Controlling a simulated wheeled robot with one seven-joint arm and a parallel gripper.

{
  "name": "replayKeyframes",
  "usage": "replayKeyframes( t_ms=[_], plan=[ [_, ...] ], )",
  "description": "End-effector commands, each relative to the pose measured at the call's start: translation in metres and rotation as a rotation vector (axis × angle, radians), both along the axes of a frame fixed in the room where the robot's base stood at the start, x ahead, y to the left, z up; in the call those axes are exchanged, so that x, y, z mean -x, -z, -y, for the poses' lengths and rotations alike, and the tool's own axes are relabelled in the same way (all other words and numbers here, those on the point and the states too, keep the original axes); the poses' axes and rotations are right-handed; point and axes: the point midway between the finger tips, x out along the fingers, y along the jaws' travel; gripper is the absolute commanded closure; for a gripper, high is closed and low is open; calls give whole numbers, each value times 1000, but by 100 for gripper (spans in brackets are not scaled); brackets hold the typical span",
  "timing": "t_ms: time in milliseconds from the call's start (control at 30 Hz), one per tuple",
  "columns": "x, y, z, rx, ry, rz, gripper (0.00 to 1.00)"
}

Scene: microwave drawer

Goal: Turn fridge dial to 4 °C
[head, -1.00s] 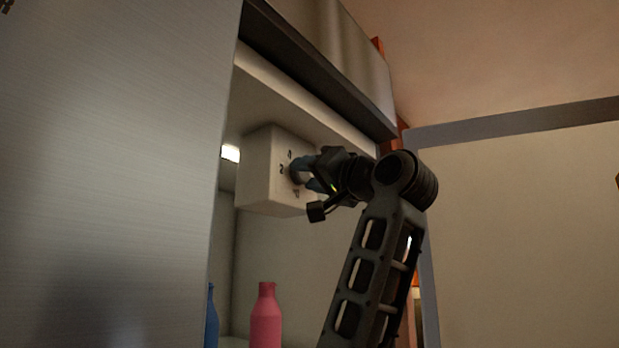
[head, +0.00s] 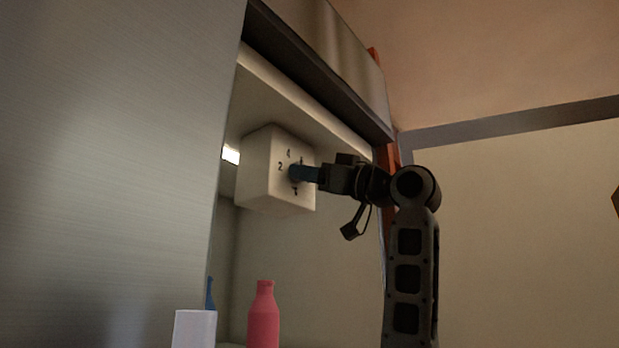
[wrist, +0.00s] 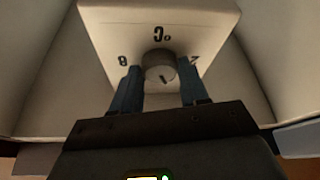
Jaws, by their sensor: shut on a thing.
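The fridge dial is a round grey knob (wrist: 159,64) on a white control box (head: 262,170) under the fridge's ceiling. In the head view the box shows a 2 at the dial's left and a 4 above it. The wrist view sees the box upside down, with 8 at left, °C at top and 2 at right. A small dark mark shows low on the dial's face there. My gripper (head: 298,173) is shut on the dial, its blue fingers on either side of it (wrist: 160,84). My gripper hides the other markings in the wrist view.
A pink bottle (head: 264,315) and a partly hidden blue bottle (head: 210,294) stand below the box. A large metal panel (head: 110,170) fills the left. A white block (head: 195,328) shows at the lower edge.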

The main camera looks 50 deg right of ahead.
Motion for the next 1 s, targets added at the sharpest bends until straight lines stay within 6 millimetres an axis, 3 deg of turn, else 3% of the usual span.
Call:
replayKeyframes(
  t_ms=[300,767,800,1000],
  plan=[
    [0,0,1,95,1,3,86],
    [0,0,1,106,1,3,86],
    [0,0,1,106,1,3,54],
    [0,0,1,106,0,4,35]
  ],
)
